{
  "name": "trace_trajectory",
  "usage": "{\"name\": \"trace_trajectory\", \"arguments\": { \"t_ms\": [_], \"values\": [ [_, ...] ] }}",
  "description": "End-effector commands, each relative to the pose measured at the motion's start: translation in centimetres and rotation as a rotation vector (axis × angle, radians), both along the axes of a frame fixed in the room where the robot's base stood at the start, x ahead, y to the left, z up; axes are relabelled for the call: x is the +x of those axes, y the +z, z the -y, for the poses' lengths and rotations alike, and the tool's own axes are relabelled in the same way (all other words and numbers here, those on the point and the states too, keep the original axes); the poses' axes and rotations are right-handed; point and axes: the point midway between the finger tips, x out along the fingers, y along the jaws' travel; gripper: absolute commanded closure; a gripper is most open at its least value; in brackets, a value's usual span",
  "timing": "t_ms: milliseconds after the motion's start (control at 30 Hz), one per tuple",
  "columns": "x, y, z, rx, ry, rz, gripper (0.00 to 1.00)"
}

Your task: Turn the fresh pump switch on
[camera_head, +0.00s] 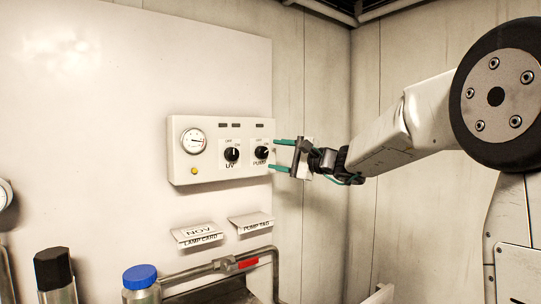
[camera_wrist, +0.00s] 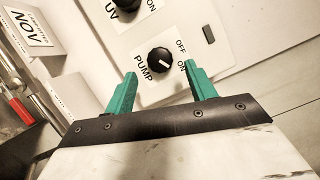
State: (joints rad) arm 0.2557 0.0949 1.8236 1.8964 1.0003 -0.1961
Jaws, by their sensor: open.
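The pump switch is a round black knob (camera_head: 261,153) on the right part of a white control panel (camera_head: 220,178). In the wrist view the knob (camera_wrist: 159,60) sits on a white plate marked PUMP, OFF and ON. Its pale pointer mark is small, and I cannot tell surely which label it points to. My gripper (camera_head: 273,154) is at the panel's right edge, its two green fingers apart, one higher and one lower. In the wrist view my gripper (camera_wrist: 162,76) is open and empty, with the knob just beyond and between the fingertips. No contact is visible.
A similar UV knob (camera_head: 231,154) sits left of the pump knob, with a gauge (camera_head: 193,141) and a yellow button (camera_head: 194,171). Card holders (camera_head: 198,235) and a pipe with a red handle (camera_head: 248,263) are below. A blue-capped bottle (camera_head: 140,277) stands lower left.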

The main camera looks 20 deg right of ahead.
Motion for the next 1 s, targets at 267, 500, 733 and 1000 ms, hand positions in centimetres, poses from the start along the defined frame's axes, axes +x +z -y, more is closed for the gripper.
{"name": "trace_trajectory", "arguments": {
  "t_ms": [267, 500, 733, 1000],
  "values": [
    [-2.8, -0.3, 2.3, 0.0, -0.002, -0.001, 0.45],
    [-3.1, -0.3, 2.5, -0.001, 0.0, -0.001, 0.45],
    [-3.1, -0.3, 2.4, -0.001, 0.0, -0.001, 0.45],
    [-5.6, -6.0, 0.5, -0.143, 0.111, -0.13, 0.45]
  ]
}}
